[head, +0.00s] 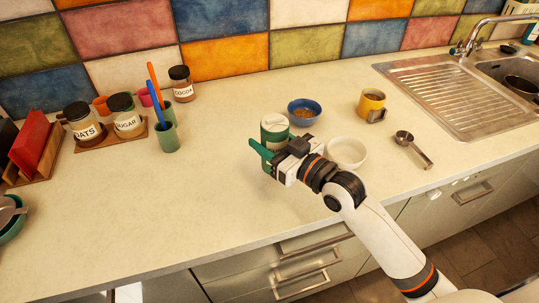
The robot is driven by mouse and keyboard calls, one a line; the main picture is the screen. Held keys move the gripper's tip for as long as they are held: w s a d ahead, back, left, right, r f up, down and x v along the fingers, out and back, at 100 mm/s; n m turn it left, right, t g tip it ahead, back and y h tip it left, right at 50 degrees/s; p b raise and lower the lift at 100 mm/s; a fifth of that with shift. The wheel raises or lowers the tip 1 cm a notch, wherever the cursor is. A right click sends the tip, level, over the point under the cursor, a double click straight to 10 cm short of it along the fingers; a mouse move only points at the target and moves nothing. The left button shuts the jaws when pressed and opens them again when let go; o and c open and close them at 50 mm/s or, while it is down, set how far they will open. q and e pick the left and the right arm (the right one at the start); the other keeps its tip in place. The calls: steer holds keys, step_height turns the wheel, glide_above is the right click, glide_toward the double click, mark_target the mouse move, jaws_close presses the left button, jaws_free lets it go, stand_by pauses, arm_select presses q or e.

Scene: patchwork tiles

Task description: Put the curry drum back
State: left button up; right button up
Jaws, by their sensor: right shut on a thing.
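A green drum with a pale lid (274,124), which I take for the curry drum, is at the middle of the counter. No label on it can be read. My right gripper (269,153) comes in from the lower right and is shut on the drum, with a green finger across its near side. The drum is upright, and its lower part is partly hidden by the gripper. I cannot tell whether it touches the counter. My left gripper is not in view.
A white bowl (346,152) is just right of the gripper, with a blue bowl (304,111) behind. A yellow mug (372,103) and a metal scoop (412,148) are farther right. Oats (82,125), sugar (126,116) and cocoa (181,84) jars stand left. The left-centre counter is clear.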

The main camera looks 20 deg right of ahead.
step_height(320, 180, down, 3)
steer(key=shift+r, duration=0.15)
steer(key=shift+f, duration=0.4)
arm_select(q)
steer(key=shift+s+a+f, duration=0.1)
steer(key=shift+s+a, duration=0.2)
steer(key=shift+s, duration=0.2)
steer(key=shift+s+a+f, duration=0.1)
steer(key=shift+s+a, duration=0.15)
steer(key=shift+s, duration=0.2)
arm_select(e)
steer(key=shift+f, duration=0.1)
steer(key=shift+f, duration=0.15)
steer(key=o, duration=1)
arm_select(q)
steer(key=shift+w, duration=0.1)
arm_select(e)
steer(key=shift+o, duration=0.2)
